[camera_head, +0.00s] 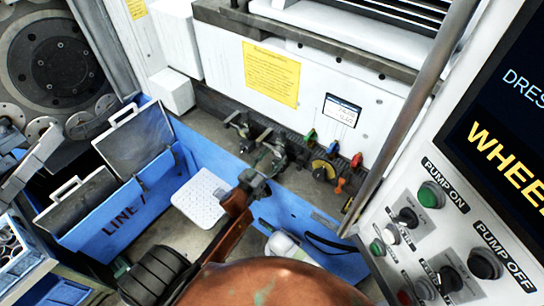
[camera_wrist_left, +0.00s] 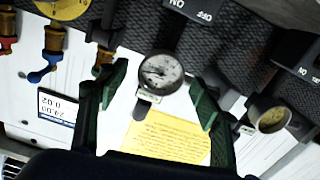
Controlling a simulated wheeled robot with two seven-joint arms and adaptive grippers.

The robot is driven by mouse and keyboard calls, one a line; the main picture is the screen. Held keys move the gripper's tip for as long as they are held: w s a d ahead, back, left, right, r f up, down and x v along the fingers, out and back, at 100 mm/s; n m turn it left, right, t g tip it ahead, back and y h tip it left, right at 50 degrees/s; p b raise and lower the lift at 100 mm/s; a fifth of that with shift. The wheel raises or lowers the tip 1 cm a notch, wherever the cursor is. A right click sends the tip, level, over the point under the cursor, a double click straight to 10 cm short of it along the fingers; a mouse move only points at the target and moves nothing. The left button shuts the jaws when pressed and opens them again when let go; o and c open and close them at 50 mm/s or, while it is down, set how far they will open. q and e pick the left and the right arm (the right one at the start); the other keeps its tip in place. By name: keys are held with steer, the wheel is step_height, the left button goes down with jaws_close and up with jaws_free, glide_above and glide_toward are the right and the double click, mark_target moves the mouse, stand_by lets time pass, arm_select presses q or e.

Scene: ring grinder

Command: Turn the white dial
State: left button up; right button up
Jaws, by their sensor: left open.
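A round dial with a pale, worn face (camera_wrist_left: 160,73) and a short stem shows in the left wrist view, below a dark ribbed panel. My left gripper (camera_wrist_left: 158,95) is open, with one green finger on each side of the dial and a visible gap on both sides. I cannot tell the depth between fingertips and dial. In the head view my left gripper (camera_head: 270,155) is at the row of valves and levers on the machine's lower front, and it hides the dial there. My right gripper is not in view.
Beside the dial are a lever with a round brass end (camera_wrist_left: 270,117) and a blue-handled valve (camera_wrist_left: 45,70). A yellow notice (camera_head: 271,73) and a small display (camera_head: 343,110) are on the white panel. A button console (camera_head: 440,225) stands right, a blue bin (camera_head: 140,195) left.

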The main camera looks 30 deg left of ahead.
arm_select(q)
steer(key=c, duration=1.1)
steer(key=shift+a, duration=0.3)
steer(key=shift+c, duration=0.3)
steer(key=shift+d, duration=0.1)
steer(key=shift+d+m, duration=0.1)
steer(key=shift+m, duration=1.4)
steer(key=m, duration=0.4)
steer(key=shift+b, duration=0.35)
steer(key=m+b, duration=0.1)
steer(key=m, duration=0.3)
steer(key=shift+d+f+m, duration=0.1)
steer(key=shift+m, duration=0.3)
steer(key=shift+m+b, duration=0.65)
steer(key=shift+m, duration=1.25)
